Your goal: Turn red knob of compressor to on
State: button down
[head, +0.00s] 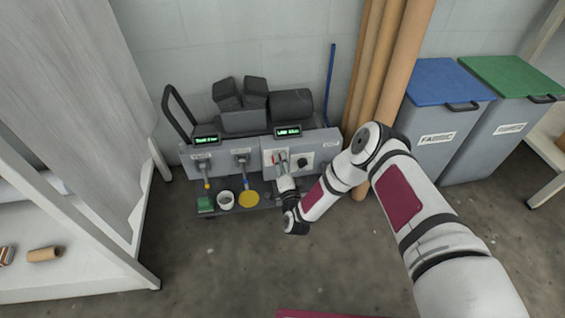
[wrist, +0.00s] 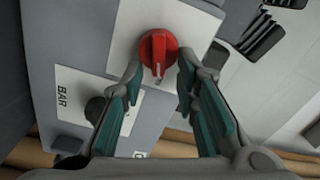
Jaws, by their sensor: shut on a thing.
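The compressor is a dark grey machine with pale grey front panels (head: 213,158), standing against the wall in the head view. Its red knob (wrist: 158,52) is on a white plate in the wrist view, its raised grip bar running roughly up and down in that picture. My gripper (wrist: 160,75) is shut on the knob, with one teal-padded finger at each side of it. In the head view my gripper (head: 283,168) is at the right front panel and hides most of the knob.
A black knob (wrist: 96,108) sits beside a BAR label. Brown rolls (head: 378,70) lean right of the compressor, near blue-lidded (head: 445,82) and green-lidded (head: 508,75) bins. A cup (head: 225,200) and yellow disc (head: 249,199) are low in front. White shelving (head: 60,230) stands left; the floor between is open.

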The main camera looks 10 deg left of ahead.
jog(key=shift+d+f, duration=0.15)
jog(key=shift+f, duration=0.1)
jog(key=c, duration=1.2)
grip_release()
jog(key=shift+r, duration=0.1)
jog(key=shift+s, duration=0.1)
jog(key=v, duration=1.1)
jog(key=shift+s, duration=0.4)
jog(key=shift+w+r, duration=0.1)
